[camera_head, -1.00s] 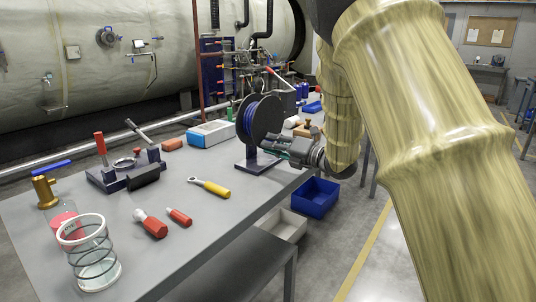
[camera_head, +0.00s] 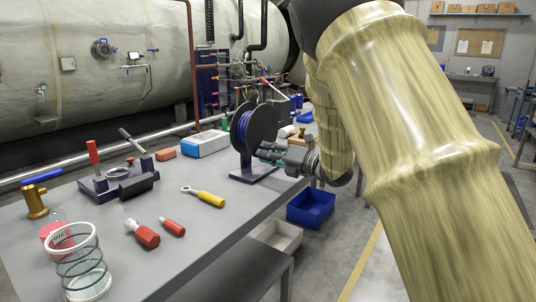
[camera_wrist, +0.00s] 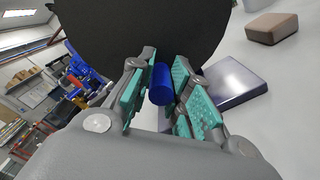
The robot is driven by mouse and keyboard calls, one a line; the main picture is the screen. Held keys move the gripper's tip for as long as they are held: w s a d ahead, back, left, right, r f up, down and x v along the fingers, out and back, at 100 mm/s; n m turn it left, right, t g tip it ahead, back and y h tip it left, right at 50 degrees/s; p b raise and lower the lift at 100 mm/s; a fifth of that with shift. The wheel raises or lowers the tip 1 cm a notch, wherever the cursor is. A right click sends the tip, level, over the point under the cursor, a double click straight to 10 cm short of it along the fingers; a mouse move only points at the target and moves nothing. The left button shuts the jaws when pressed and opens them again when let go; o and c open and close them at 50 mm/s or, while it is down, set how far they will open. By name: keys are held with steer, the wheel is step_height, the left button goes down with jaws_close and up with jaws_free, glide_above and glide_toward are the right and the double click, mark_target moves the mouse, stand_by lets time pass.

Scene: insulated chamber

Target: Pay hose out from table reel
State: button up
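A black reel (camera_head: 262,127) with blue hose (camera_head: 240,128) wound on it stands on a dark base plate on the grey table. My gripper (camera_head: 267,155) is at the reel's lower right side. The far side of the contact is hidden.
A white-blue box (camera_head: 205,143) is left of the reel. A blue bin (camera_head: 311,207) and a pale bin (camera_head: 280,236) stand below the table's right edge.

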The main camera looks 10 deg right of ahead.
steer(key=shift+o, duration=0.3)
steer(key=v, duration=1.2)
